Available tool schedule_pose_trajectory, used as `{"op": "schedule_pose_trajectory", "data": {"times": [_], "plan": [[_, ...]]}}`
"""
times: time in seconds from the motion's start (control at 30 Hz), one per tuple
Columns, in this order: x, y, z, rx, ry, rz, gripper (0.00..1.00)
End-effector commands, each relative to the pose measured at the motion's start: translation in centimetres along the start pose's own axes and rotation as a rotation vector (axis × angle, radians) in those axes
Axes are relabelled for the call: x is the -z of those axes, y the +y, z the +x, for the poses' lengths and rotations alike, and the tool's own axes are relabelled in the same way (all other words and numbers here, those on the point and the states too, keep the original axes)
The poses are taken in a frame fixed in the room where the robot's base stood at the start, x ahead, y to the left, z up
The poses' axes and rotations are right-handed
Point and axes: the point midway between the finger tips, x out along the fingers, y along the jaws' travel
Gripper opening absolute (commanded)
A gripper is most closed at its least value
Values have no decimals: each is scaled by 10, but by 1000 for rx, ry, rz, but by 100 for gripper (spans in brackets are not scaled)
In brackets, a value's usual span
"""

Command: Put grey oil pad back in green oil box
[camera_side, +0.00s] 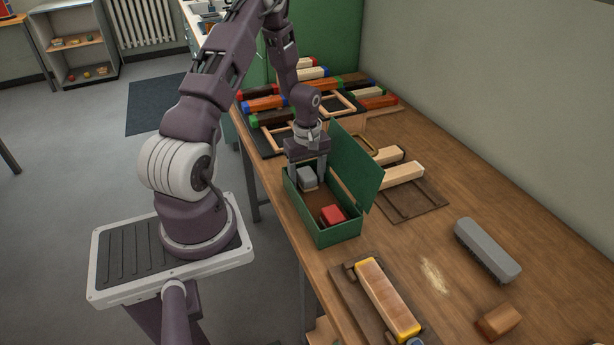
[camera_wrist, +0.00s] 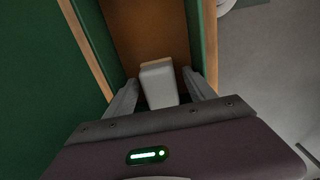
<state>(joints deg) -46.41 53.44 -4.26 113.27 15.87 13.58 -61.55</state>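The green oil box (camera_side: 336,236) stands on the bench with its lid (camera_side: 357,168) raised; its inside also shows in the wrist view (camera_wrist: 211,40). The grey oil pad (camera_side: 307,179) is inside the box, at its far end; it also shows in the wrist view (camera_wrist: 159,84). My gripper (camera_side: 307,174) reaches down into that end of the box. In the wrist view my gripper (camera_wrist: 159,78) has its fingers apart, one on each side of the pad, with a gap showing on both sides. The pad's underside is hidden.
A red block (camera_side: 332,214) lies in the near end of the box. A yellow-ended brush block (camera_side: 387,298) lies in front, a grey brush (camera_side: 487,250) and a brown block (camera_side: 498,320) to the right.

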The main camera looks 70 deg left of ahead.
Motion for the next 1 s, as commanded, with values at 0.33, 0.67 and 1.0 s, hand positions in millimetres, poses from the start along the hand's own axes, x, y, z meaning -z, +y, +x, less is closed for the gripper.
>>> {"op": "schedule_pose_trajectory", "data": {"times": [0.33,0.67,1.0], "plan": [[0,1,-5,-2,1,0,63],[1,1,-72,-4,4,0,63],[-3,1,-127,-4,6,17,63]]}}
